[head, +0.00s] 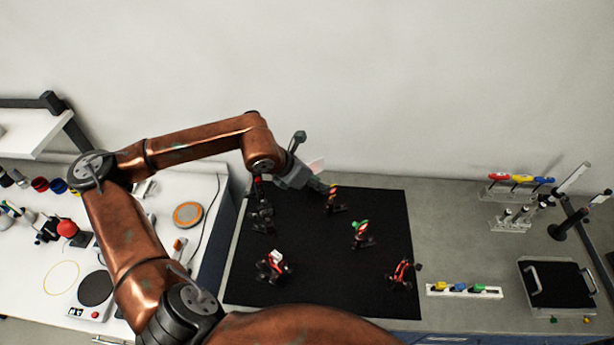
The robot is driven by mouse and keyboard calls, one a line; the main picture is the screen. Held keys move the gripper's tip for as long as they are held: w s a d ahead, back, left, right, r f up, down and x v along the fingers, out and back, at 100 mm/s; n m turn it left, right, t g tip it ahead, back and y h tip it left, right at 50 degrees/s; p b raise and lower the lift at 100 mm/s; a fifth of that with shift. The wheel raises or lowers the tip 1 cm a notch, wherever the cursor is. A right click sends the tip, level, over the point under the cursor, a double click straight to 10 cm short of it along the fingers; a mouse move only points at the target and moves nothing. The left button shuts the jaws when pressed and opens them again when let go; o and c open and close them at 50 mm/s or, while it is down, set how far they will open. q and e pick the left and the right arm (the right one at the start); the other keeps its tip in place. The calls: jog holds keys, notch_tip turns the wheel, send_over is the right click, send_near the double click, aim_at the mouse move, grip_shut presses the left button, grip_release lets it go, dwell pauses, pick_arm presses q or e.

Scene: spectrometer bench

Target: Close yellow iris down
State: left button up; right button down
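A small mount with a yellow and red top, which looks like the yellow iris (333,192), stands on the black breadboard (310,292) near its back edge. My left gripper (325,188) reaches in from the left, with its tip right beside the yellow part. I cannot tell whether it touches the iris, or whether its fingers are open or shut. The iris opening and its lever are too small to make out. My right gripper is not in view.
Other mounts stand on the board: a green-topped one (360,230), a red one (402,272), a white and red one (275,264) and a dark one (262,215) under my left wrist. A white strip with coloured pieces (464,289) and a black tray (556,285) lie right.

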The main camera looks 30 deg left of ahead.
pick_arm(q)
jog(key=v, duration=0.9)
jog(key=shift+s+r, duration=0.25)
jog(key=shift+r, duration=0.05)
jog(key=shift+a, duration=0.1)
